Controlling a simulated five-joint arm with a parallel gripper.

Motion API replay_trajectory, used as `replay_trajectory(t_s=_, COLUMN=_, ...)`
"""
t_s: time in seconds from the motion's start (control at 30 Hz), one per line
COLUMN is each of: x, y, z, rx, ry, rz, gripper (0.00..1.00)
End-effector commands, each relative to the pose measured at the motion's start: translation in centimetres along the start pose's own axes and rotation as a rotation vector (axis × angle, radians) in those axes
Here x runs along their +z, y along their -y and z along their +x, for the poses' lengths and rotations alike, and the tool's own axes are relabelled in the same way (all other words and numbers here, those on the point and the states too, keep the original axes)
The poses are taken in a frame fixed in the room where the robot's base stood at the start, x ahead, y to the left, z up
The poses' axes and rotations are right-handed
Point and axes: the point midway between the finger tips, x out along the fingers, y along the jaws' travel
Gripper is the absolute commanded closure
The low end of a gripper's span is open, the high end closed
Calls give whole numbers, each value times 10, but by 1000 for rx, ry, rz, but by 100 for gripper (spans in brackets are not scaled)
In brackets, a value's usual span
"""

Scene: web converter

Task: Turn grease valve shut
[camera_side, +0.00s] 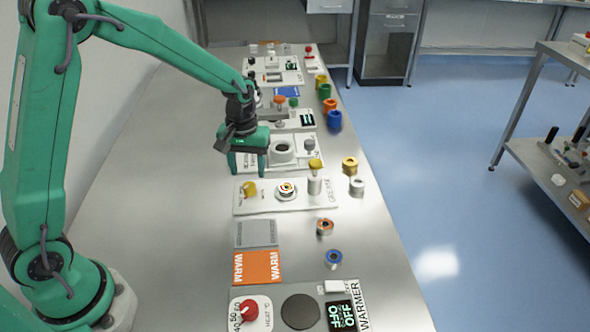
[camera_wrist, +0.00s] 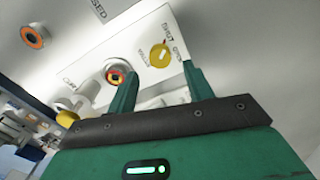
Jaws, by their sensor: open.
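The grease panel (camera_side: 262,206) is a white plate marked GREASE on the bench. Its yellow valve knob (camera_side: 249,189) is at the plate's left end. In the wrist view the yellow knob (camera_wrist: 158,55) sits beside the SHUT, OPEN and VALVE lettering; I cannot tell where it points. My gripper (camera_side: 247,171) is open, fingers down, above and just behind the knob in the side view. In the wrist view its fingertips (camera_wrist: 160,72) are spread, with the knob between and beyond them, and nothing is held.
A round port (camera_side: 286,189) and a yellow-capped cylinder (camera_side: 315,180) stand on the same plate. A yellow cup (camera_side: 350,165) and white cup (camera_side: 357,186) stand right. An orange WARM plate (camera_side: 257,267) lies in front.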

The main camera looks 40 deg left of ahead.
Motion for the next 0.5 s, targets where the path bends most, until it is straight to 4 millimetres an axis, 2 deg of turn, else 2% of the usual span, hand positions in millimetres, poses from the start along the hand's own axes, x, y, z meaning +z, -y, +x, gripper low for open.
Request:
replay_trajectory(t_s=0.2, x=-1, y=0, z=-24, rx=1, ry=-2, rz=0, gripper=48)
replay_trajectory(t_s=0.5, x=0, y=0, z=-30, rx=0, ry=0, rz=-1, gripper=48)
